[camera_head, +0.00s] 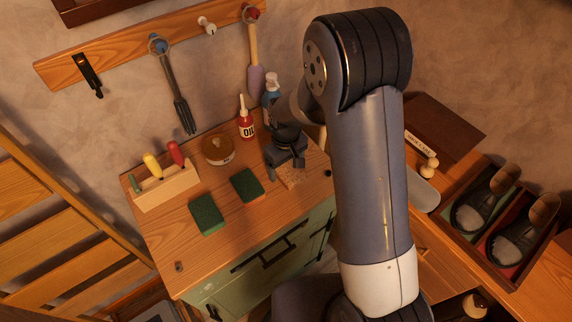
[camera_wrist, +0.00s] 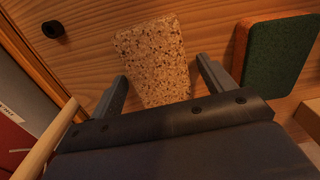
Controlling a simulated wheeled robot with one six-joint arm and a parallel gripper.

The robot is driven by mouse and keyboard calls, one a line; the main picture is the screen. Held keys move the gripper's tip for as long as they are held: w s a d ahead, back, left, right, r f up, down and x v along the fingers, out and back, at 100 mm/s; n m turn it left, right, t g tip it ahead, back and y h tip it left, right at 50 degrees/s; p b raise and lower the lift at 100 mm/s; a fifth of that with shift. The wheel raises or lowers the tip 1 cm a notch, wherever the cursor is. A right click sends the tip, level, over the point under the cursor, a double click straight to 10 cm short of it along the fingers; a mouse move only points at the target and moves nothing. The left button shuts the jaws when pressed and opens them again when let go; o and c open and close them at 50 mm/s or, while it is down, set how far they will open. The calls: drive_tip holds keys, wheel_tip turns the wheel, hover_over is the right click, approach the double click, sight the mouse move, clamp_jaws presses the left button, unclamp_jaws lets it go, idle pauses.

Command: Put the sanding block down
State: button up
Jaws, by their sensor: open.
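The sanding block looks like a tan, speckled, cork-like block (camera_head: 292,179) and lies flat on the wooden cabinet top (camera_head: 240,235), near its right edge. In the wrist view the block (camera_wrist: 155,55) lies between and beyond the fingertips, with its near end partly hidden by my gripper. My gripper (camera_head: 287,165) is low over the cabinet top, just behind the block in the head view. In the wrist view its two fingers (camera_wrist: 162,78) are spread, with a gap visible on each side of the block.
Two green-topped pads (camera_head: 206,215) (camera_head: 246,185) lie left of the block. Behind are an oil bottle (camera_head: 246,125), a round tin (camera_head: 217,149), a blue bottle (camera_head: 271,90) and a wooden tool holder (camera_head: 165,190).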

sight(286, 167)
drive_tip(key=shift+f, duration=0.15)
wheel_tip(286, 167, up, 11)
drive_tip(key=b, duration=0.2)
drive_tip(key=shift+f, duration=0.1)
idle(0.3)
wheel_tip(286, 167, down, 11)
drive_tip(key=shift+s+r+p, duration=0.1)
drive_tip(key=shift+r+p, duration=0.05)
drive_tip(key=shift+p, duration=0.95)
drive_tip(key=shift+r+b, duration=0.4)
drive_tip(key=shift+r, duration=1.5)
drive_tip(key=shift+f, duration=0.1)
